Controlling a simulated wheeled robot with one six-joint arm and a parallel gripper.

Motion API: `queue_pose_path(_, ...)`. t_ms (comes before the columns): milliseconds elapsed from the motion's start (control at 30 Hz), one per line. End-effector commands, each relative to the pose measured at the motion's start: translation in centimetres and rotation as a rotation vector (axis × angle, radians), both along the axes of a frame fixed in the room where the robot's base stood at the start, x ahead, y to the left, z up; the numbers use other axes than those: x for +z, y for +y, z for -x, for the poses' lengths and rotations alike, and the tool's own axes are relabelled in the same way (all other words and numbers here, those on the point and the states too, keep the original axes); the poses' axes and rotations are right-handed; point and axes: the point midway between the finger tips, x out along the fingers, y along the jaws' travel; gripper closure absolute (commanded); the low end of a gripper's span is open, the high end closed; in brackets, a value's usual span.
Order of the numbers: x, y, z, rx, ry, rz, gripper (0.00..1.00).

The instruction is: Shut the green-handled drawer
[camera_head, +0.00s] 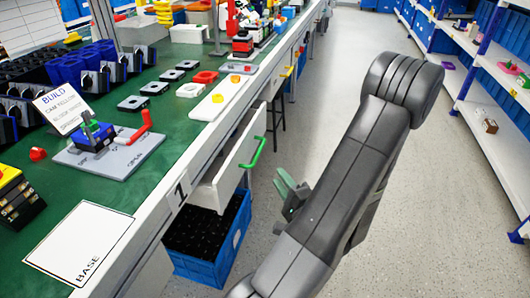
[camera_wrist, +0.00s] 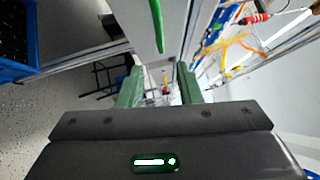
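The green handle (camera_head: 254,152) is on the white front of a drawer (camera_head: 232,165) that stands out from under the green-topped workbench. In the wrist view the green handle (camera_wrist: 158,24) is at the top centre, on the pale drawer front (camera_wrist: 142,28). My gripper (camera_head: 287,186) has green fingers and is in the aisle, to the right of and a little below the handle in the head view. In the wrist view its fingers (camera_wrist: 159,85) are wide apart with nothing between them. The gripper appears apart from the handle.
A blue crate (camera_head: 212,245) is under the bench below the drawer. A yellow-handled drawer (camera_head: 287,72) is farther along. The bench top holds a red-lever switch plate (camera_head: 110,152) and several blocks. White shelves (camera_head: 495,130) line the right side. The grey aisle floor (camera_head: 440,215) is clear.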

Motion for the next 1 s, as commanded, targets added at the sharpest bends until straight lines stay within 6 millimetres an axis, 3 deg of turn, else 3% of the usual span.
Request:
queue_pose_path(700,1.4,4.8,-9.1,0.009,-0.001,0.002,0.68)
queue_pose_path(1000,1.7,5.9,-11.6,0.005,0.002,0.002,0.68)
